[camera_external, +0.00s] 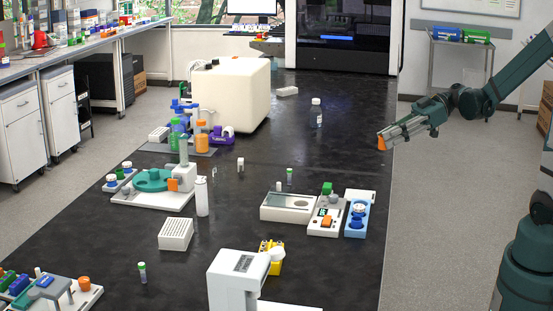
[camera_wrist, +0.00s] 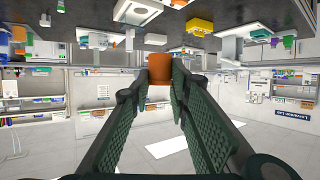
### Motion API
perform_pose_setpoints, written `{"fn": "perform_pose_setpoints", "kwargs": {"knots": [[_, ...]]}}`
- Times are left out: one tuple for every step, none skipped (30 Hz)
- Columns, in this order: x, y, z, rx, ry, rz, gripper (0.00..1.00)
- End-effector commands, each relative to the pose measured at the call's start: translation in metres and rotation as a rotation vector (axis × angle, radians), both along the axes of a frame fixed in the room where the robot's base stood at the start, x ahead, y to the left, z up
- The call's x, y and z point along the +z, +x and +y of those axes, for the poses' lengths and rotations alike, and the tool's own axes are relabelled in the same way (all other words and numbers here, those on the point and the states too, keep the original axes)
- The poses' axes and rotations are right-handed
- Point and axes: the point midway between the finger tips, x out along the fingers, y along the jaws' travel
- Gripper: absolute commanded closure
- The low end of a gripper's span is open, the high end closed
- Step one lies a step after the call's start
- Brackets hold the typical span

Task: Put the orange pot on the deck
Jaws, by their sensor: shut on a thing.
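The orange pot (camera_external: 382,144) is a small orange cylinder at the tips of my gripper (camera_external: 388,137). In the wrist view the pot (camera_wrist: 159,70) sits between the two green ribbed fingers, touched on both sides. The gripper is shut on it and holds it in the air near the right edge of the black bench. Which thing is the deck is not certain. A white base plate with a teal disc (camera_external: 155,180) stands at middle left, and a white board (camera_external: 88,298) with blocks is at the lower left.
White and blue modules (camera_external: 357,222) stand on the bench left of and below my gripper. A white rack (camera_external: 176,233), a white bottle (camera_external: 202,198) and a large cream box (camera_external: 232,95) also stand there. The bench's right half beyond the modules is mostly clear.

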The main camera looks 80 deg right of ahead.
Motion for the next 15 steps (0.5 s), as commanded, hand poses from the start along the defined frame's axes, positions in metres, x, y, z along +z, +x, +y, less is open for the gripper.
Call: {"fn": "perform_pose_setpoints", "kwargs": {"knots": [[-0.003,0.0,0.0,0.0,0.0,0.0,0.91],[-0.005,0.0,0.0,0.0,0.0,0.0,0.91],[-0.008,0.0,0.0,0.0,0.0,0.0,0.91],[-0.009,0.0,0.0,0.0,0.0,0.0,0.91],[-0.011,0.0,0.0,0.0,0.0,0.0,0.91],[-0.014,0.0,0.0,0.0,0.0,0.0,0.91],[-0.016,0.0,0.0,0.0,0.0,0.0,0.91],[-0.02,0.0,0.0,0.0,0.0,0.0,0.91],[-0.024,0.0,0.0,0.0,0.0,0.0,0.91],[-0.028,0.0,0.0,0.0,0.0,0.0,0.91],[-0.031,0.0,0.0,0.0,0.0,0.0,0.91],[-0.035,0.0,0.0,0.0,0.0,0.0,0.91],[-0.039,0.0,0.0,0.0,0.0,0.0,0.91],[-0.042,0.0,0.0,0.0,0.0,0.0,0.91],[-0.048,0.0,0.0,0.0,0.0,0.0,0.91]]}}
